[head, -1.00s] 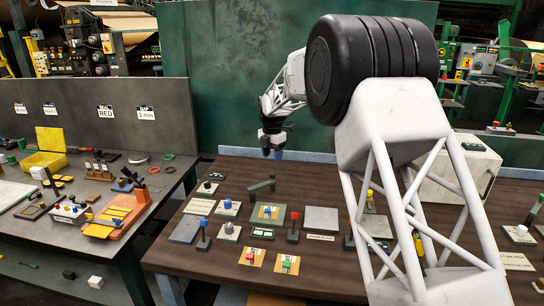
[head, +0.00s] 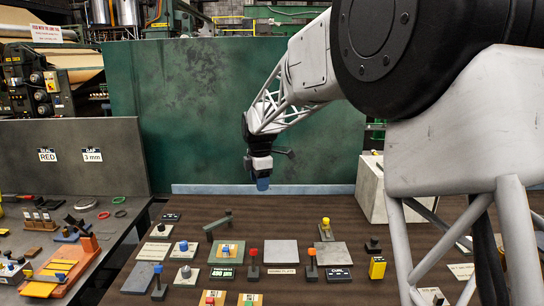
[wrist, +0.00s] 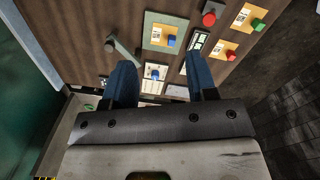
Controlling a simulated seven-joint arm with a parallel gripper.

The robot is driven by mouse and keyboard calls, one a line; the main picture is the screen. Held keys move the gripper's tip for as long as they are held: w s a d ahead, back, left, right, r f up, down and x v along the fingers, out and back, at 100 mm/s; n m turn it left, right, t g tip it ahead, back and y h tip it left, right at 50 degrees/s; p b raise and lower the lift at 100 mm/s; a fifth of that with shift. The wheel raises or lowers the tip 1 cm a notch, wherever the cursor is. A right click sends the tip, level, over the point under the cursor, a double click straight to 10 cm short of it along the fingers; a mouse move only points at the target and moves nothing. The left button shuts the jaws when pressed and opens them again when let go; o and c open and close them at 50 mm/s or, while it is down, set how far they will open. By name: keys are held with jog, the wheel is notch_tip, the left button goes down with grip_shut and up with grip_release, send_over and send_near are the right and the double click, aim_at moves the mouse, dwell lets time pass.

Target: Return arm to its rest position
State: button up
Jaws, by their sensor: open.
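My gripper (head: 262,183) hangs from the white lattice arm, above the far part of the brown bench, in front of the green panel. Its blue fingers point down. In the wrist view my gripper (wrist: 161,75) shows two blue fingers spread apart with nothing held between them. A white plate with a blue knob (wrist: 155,72) lies on the bench, seen through the gap, well beyond the fingertips. The arm stretches from the right of the head view to the gripper; no contact with the bench shows.
A pale box (head: 372,188) stands at the back right. A green panel (head: 200,100) rises behind. A grey bench (head: 105,222) is at left.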

jog(key=s+d+r+m+t, duration=0.1)
jog(key=s+d+r+m, duration=0.35)
jog(key=s, duration=0.75)
jog(key=s+d+r+m, duration=0.1)
jog(key=s+d+m, duration=0.5)
jog(key=s+d, duration=0.45)
jog(key=s+d+f+m, duration=0.2)
jog(key=s+m, duration=0.2)
jog(key=s, duration=0.4)
jog(key=s+d+f+m, duration=0.3)
jog(key=s+m, duration=0.1)
jog(key=s, duration=0.5)
jog(key=s+d+f+m+t, duration=0.1)
jog(key=s+m, duration=0.3)
jog(key=s, duration=0.5)
jog(key=shift+s+d+f, duration=0.25)
jog(key=shift+d+f, duration=0.4)
jog(key=shift+d, duration=0.1)
